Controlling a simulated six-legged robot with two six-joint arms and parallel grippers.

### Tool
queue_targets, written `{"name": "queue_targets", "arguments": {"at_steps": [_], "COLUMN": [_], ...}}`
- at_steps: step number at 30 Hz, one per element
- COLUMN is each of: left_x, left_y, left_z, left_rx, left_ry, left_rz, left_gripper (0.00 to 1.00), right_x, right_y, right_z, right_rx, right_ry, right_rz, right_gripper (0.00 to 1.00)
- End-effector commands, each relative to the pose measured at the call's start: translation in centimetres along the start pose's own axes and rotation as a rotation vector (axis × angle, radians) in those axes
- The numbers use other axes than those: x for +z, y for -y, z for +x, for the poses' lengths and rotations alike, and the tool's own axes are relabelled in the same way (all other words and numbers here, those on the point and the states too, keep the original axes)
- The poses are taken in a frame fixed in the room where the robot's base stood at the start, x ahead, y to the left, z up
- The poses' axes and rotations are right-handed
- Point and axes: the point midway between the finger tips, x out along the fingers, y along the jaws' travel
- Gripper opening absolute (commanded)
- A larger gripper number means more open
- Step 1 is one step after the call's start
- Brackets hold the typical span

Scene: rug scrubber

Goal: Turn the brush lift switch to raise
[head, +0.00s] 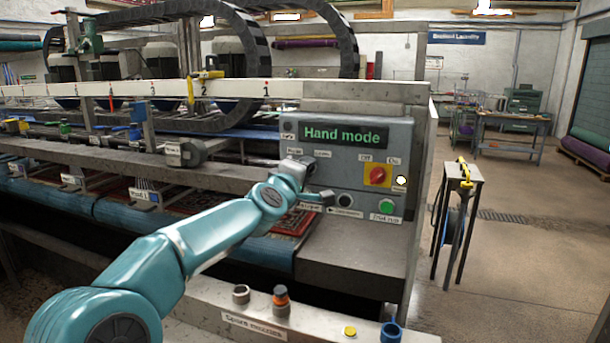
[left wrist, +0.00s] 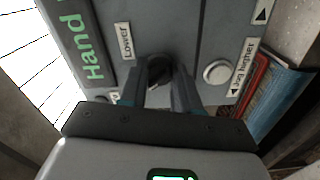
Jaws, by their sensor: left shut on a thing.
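The brush lift switch (left wrist: 158,66) is a dark knob on the grey control panel (head: 345,130). A "Lower" label (left wrist: 124,42) sits beside it in the left wrist view; the other label there is mostly covered by my gripper. In the head view small labels stand above the knob, which my gripper hides. My left gripper (left wrist: 160,78) is shut on the knob, one finger on each side. In the head view the left gripper (head: 302,168) reaches the panel from the lower left. The knob's exact angle is hard to tell. My right gripper is not in view.
The panel's display (head: 346,136) reads "Hand mode". A red knob on a yellow plate (head: 377,176) and a green button (head: 386,206) are to the right. A round pale button (left wrist: 216,72) is near my gripper. A rug (head: 296,219) lies on the blue belt below.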

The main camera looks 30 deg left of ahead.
Motion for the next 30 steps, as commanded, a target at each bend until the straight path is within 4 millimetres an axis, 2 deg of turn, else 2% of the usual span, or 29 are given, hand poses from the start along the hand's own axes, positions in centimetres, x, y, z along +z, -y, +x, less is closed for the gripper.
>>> {"name": "queue_targets", "arguments": {"at_steps": [9,22,23,24,25,30], "left_x": [-0.13,-0.13,-0.13,-0.12,-0.11,-0.07], "left_y": [0.04,0.06,0.06,0.05,0.05,0.03], "left_z": [-0.01,-0.01,-0.01,-0.01,-0.01,0.0], "left_rx": [0.0,-0.001,-0.001,-0.001,-0.001,0.0], "left_ry": [-0.003,-0.003,-0.003,-0.003,-0.003,-0.002], "left_rz": [-0.078,-0.087,-0.086,-0.086,-0.086,-0.085], "left_gripper": [0.01,0.01,0.38,0.51,0.57,0.57], "right_x": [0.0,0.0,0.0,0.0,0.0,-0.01], "right_y": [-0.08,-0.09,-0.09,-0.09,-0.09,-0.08], "right_z": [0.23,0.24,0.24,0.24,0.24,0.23], "right_rx": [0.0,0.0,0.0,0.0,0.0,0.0], "right_ry": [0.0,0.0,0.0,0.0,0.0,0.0], "right_rz": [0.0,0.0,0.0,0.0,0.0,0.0], "right_gripper": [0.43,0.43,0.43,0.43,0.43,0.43]}}
